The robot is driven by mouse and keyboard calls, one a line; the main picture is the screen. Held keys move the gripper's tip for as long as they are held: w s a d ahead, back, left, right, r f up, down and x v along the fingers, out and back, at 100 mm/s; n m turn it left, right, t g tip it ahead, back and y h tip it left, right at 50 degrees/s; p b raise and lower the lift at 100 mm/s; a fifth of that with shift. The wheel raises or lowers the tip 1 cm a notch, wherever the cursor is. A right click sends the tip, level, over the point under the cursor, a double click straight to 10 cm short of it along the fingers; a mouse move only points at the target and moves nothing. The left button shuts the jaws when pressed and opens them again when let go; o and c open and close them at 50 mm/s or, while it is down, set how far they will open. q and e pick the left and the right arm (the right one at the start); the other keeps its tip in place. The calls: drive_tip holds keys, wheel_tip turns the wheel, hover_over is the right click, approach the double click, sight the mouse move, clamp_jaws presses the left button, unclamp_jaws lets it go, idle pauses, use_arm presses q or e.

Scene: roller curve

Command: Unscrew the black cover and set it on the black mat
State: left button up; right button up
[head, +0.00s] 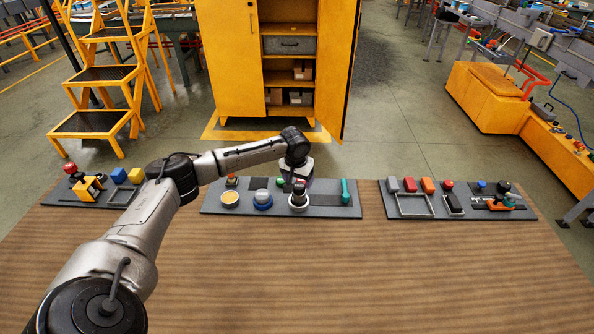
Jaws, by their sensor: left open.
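My left gripper (299,186) points down over the middle grey board, directly above a white round container (298,203) with a dark top. The jaws are open around or just above this top; I cannot tell whether they touch it. The dark top looks like the black cover, mostly hidden by the gripper. My right gripper is not in view.
A yellow-topped container (230,198) and a blue one (263,199) stand left of the white one. A green tool (345,191) stands at the right. Other boards with parts lie left and right (510,214). The front of the wooden table (330,280) is clear.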

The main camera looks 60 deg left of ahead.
sight(299, 186)
use_arm(q)
drive_tip(key=shift+w+a+f, duration=0.1)
drive_tip(key=shift+w+f, duration=0.05)
drive_tip(key=shift+f, duration=0.85)
drive_tip(key=shift+w+a+f, duration=0.1)
drive_tip(key=shift+f, duration=0.9)
drive_tip(key=shift+c, duration=0.5)
drive_tip(key=c, duration=1)
drive_tip(key=shift+r, duration=0.15)
drive_tip(key=n+p, duration=0.2)
drive_tip(key=p, duration=0.2)
drive_tip(key=n+p, duration=0.3)
drive_tip(key=p, duration=0.1)
drive_tip(key=shift+d+r+n+g, duration=0.1)
drive_tip(key=shift+r+n+g, duration=0.1)
drive_tip(key=shift+n+g, duration=0.1)
drive_tip(key=shift+f+n+y+p, duration=0.2)
drive_tip(key=shift+n+y+p, duration=0.1)
drive_tip(key=shift+n+p, duration=0.45)
drive_tip(key=shift+f, duration=0.15)
